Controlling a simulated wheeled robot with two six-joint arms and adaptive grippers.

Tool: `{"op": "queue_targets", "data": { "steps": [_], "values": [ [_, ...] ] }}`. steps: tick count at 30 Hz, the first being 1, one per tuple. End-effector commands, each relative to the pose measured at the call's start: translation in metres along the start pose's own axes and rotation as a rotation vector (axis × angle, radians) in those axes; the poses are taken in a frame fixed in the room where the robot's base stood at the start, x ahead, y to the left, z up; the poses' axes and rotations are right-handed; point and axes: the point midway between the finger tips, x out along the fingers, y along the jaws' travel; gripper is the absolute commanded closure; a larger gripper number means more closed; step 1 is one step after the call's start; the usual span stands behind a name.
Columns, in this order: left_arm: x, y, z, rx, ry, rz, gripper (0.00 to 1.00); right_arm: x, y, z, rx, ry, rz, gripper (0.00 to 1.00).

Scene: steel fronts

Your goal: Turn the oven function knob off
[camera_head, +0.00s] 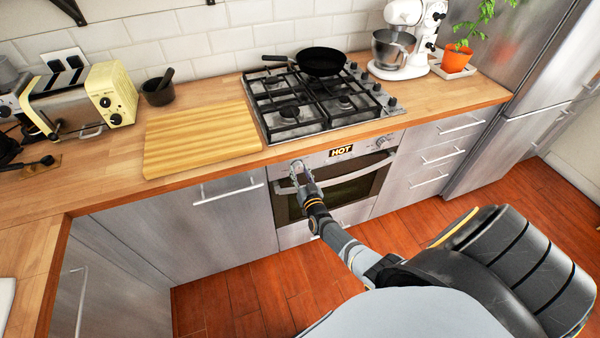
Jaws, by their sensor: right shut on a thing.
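The oven (345,188) is built in below the counter, with a steel control panel and a dark glass door. My right gripper (298,169) reaches to the left end of that panel. It is shut on an oven knob there, which the fingers hide almost wholly, so its pointer cannot be read. A second knob (382,143) shows uncovered at the right end of the panel. My left gripper is not in view.
A gas hob (290,123) with a black pan (321,61) sits above the oven. A cutting board (200,137) lies left of it, and a white stand mixer (403,15) stands right of it. My right forearm crosses in front of the oven door. The wooden floor ahead is clear.

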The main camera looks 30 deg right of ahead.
Motion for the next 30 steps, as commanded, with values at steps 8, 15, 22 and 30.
{"op": "queue_targets", "data": {
  "steps": [8, 15, 22, 30],
  "values": [
    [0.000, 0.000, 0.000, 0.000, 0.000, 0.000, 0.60, -0.001, 0.000, 0.002, -0.002, -0.003, 0.000, 0.59],
    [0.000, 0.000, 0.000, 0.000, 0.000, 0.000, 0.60, 0.000, 0.000, 0.001, 0.000, -0.002, 0.000, 0.39],
    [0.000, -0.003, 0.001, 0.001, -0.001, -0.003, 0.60, -0.002, 0.000, 0.001, 0.000, -0.001, 0.000, 0.39],
    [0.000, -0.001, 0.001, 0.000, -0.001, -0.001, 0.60, -0.052, 0.001, 0.002, 0.000, -0.005, -0.001, 0.39]
  ]
}}
